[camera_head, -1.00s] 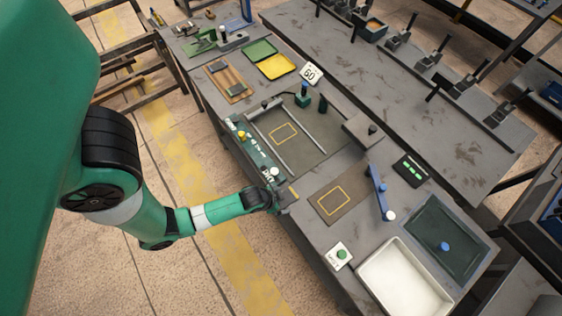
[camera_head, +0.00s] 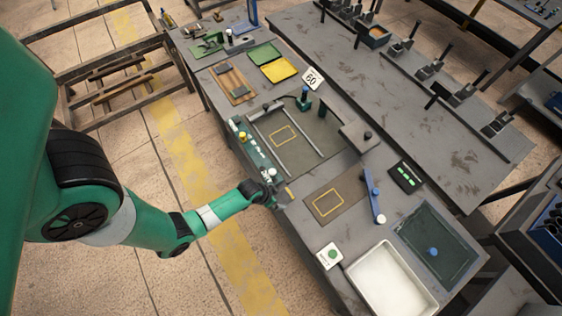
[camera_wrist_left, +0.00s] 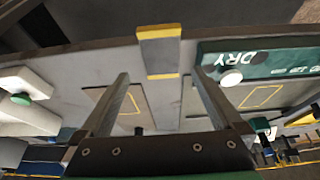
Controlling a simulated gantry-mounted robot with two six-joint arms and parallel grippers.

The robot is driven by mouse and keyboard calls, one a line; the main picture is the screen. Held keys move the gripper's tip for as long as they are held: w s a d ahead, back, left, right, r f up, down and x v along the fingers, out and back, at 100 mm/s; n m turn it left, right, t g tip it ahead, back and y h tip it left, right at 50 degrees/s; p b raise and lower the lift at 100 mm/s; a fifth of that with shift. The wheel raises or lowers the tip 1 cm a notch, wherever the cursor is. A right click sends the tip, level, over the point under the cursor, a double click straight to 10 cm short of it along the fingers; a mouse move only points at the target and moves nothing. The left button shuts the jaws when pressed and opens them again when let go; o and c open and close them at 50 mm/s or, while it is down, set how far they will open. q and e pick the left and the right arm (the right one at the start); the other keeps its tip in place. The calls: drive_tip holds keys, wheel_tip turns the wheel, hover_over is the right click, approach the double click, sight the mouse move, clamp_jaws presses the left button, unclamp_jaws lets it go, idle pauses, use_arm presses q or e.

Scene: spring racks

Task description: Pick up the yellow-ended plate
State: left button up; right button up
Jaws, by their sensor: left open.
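The yellow-ended plate (camera_wrist_left: 158,52) is a small grey bar with a yellow band at each end, seen in the left wrist view at the top middle. It lies at the table's near edge and partly overhangs it. In the head view only a small part of the plate (camera_head: 290,192) shows beside my gripper. My left gripper (camera_wrist_left: 161,76) is open, its two fingers either side of the plate's line but apart from it. The left gripper also shows in the head view (camera_head: 281,198) at the table edge. My right gripper is not in view.
A green panel marked DRY (camera_wrist_left: 262,60) with knobs sits close beside the plate. A mat with a yellow outline (camera_head: 337,200), a blue lever (camera_head: 373,192), a white tray (camera_head: 378,288) and a white box with a green button (camera_head: 330,255) stand nearby.

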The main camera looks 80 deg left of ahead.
sight(280, 199)
use_arm(q)
drive_tip(key=x, duration=0.2)
drive_tip(key=b+x, duration=0.2)
drive_tip(key=x, duration=0.1)
drive_tip(key=shift+s+f, duration=0.3)
drive_tip(key=shift+f, duration=0.15)
drive_tip(key=shift+r, duration=0.1)
clamp_jaws()
